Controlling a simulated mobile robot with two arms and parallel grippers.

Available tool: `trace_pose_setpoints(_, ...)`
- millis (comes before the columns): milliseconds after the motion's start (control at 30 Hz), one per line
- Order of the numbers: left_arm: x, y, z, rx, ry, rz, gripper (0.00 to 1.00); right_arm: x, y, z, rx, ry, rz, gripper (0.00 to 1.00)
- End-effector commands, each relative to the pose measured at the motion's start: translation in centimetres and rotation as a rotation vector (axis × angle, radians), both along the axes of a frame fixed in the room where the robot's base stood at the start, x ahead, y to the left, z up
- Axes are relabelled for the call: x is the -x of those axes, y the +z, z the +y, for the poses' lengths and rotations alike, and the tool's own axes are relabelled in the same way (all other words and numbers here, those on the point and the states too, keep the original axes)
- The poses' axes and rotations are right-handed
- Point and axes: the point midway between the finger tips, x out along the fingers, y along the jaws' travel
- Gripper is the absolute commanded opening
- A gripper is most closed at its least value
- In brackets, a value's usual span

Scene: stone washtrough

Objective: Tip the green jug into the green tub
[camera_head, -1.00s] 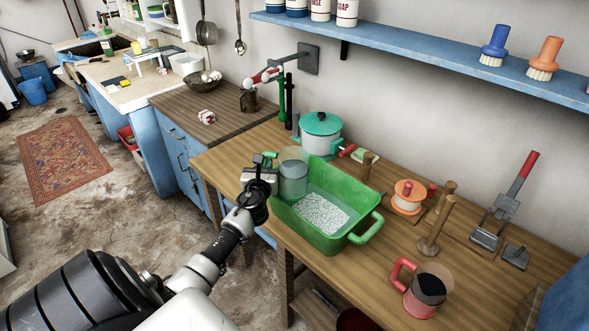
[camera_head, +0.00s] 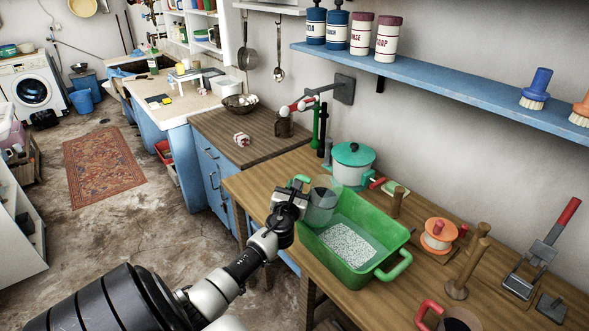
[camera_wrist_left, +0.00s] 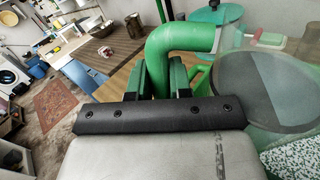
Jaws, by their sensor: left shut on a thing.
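The green jug (camera_head: 321,205) is a see-through vessel with a green handle. My left gripper (camera_head: 291,201) is shut on that handle, which shows as a thick green bend in the left wrist view (camera_wrist_left: 184,42). The jug is over the left end of the green tub (camera_head: 375,228); I cannot tell whether it touches the tub. Its round dark grey inside (camera_wrist_left: 262,88) shows in the wrist view; how full it is I cannot tell. White speckled grains (camera_head: 348,245) lie on the tub floor. My right gripper is not in view.
A white pot with a teal lid (camera_head: 352,163) stands behind the tub. An orange spool (camera_head: 438,235) and wooden pegs (camera_head: 466,275) stand to its right. A red-handled jug (camera_head: 455,320) is at the front right. A blue shelf (camera_head: 440,85) runs above.

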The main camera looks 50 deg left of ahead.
Motion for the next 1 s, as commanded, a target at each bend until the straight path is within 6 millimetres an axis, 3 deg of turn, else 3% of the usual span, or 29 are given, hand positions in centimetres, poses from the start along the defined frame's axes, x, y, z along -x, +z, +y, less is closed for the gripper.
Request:
trace_pose_setpoints(300,-0.1,1.9,-0.1,-0.131,0.001,0.053,0.00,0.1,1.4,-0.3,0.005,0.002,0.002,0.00)
trace_pose_setpoints(1000,-0.1,2.0,-0.1,-0.155,0.000,0.063,0.00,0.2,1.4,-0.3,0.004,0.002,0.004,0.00)
